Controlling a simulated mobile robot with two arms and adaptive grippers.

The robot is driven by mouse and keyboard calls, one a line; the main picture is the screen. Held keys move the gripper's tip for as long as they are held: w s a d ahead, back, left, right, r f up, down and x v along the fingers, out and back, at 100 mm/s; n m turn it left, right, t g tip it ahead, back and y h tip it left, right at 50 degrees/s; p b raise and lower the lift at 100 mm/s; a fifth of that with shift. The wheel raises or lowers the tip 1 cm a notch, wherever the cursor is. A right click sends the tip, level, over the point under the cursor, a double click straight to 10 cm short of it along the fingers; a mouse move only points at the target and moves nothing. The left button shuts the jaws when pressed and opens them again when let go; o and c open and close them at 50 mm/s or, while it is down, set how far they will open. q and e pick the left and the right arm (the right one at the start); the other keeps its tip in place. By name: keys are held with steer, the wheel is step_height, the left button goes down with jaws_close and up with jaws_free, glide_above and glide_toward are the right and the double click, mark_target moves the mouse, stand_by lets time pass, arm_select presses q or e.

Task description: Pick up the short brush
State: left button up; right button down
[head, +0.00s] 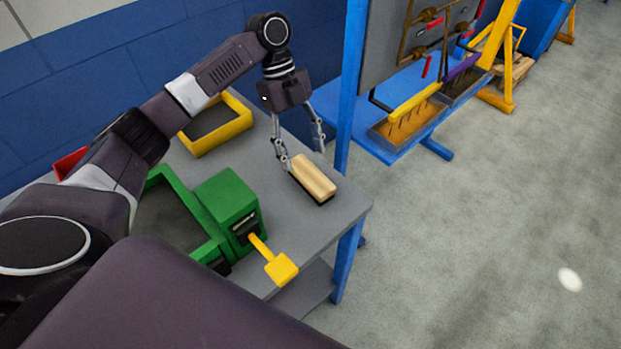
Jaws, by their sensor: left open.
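The short brush (313,177) lies on the grey table near its right corner. It has a pale wooden block on top and a dark underside. My left gripper (304,161) is above and just behind the brush, pointing down. Its fingers are apart, with one near the brush's left end and the other to the right. I cannot tell whether a finger touches the brush. My right gripper is not in the picture.
A green box with a yellow lever (281,268) stands left of the brush. A yellow-rimmed tray (241,124) is at the back. A blue post (352,70) rises close to the right of my left gripper. Open floor lies right of the table (345,207).

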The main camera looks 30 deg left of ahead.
mark_target(310, 174)
arm_select(q)
steer(key=p+x, duration=0.1)
steer(key=x, duration=0.6)
steer(key=shift+s+d, duration=0.1)
steer(key=shift+d, duration=0.1)
steer(key=shift+c, duration=0.4)
steer(key=shift+r, duration=0.1)
steer(key=c, duration=1.3)
